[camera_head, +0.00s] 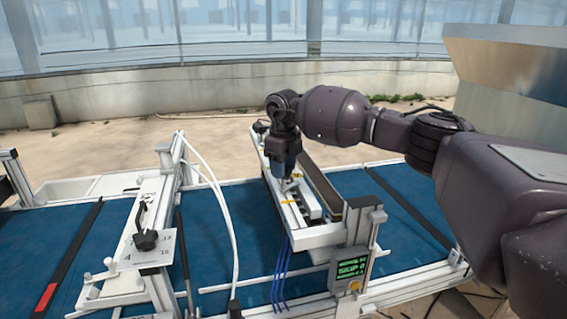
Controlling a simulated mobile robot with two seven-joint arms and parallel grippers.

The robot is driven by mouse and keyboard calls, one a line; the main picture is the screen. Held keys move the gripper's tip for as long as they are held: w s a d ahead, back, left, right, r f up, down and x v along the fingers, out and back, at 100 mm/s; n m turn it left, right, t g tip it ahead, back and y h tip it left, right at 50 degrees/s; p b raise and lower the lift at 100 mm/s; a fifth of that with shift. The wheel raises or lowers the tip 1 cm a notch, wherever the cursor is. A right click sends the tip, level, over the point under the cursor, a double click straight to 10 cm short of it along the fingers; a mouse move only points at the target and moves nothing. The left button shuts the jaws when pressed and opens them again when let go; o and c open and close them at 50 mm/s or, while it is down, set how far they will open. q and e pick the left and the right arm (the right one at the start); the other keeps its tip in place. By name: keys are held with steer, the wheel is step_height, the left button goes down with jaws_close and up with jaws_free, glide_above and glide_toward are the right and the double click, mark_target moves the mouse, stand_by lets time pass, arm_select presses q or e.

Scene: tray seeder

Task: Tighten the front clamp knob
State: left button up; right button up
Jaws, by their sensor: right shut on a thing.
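My right gripper (287,176) points down over the seeder bar (320,236), a pale metal beam across the blue belt. It is shut on a small part of that bar, mostly hidden by the fingers. I cannot tell whether that part is the front clamp knob. A black knob (146,240) sits on a white marked plate (158,215) at the left, apart from the gripper. Another small dark knob (261,127) is at the bar's far end. My left gripper is not in view.
A display box (349,270) with green text and a yellow button is at the bar's near end. Blue tubes (281,271) hang below the bar. A white hose (222,200) arches left of it. The blue belt (210,255) is largely bare between the frames.

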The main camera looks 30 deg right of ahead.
steer(key=m+p, duration=0.1)
steer(key=m, duration=0.2)
steer(key=shift+r, duration=0.1)
steer(key=shift+m, duration=1.2)
steer(key=o, duration=0.9)
step_height(320, 180, up, 11)
steer(key=shift+f+b, duration=0.15)
steer(key=shift+b, duration=0.3)
steer(key=shift+f, duration=0.1)
